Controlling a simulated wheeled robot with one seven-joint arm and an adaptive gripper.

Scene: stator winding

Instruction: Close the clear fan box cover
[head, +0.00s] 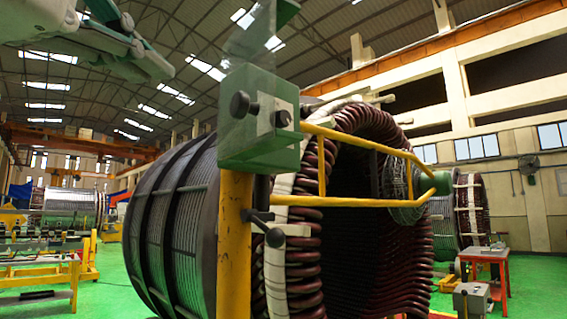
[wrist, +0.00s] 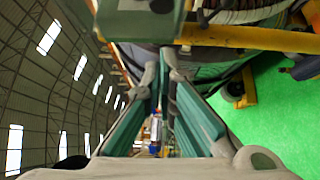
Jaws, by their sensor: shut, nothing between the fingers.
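A green fan box (head: 285,115) with a black knob on its front is mounted on a yellow post in the head view. Its clear cover (head: 250,45) stands up above the box, open, with a green part at its top right. The box also shows at the top edge of the wrist view (wrist: 140,18). My gripper (wrist: 164,62) shows in the wrist view with its green fingers converging, shut and empty, apart from the box as far as I can tell. The cover cannot be made out in the wrist view. Part of my arm shows at the upper left of the head view.
A large stator (head: 170,225) with dark red coils stands behind the box. A yellow rail (head: 350,201) runs right from the post. A red table (head: 485,258) stands at the right. Open space lies left of the box, above the stator.

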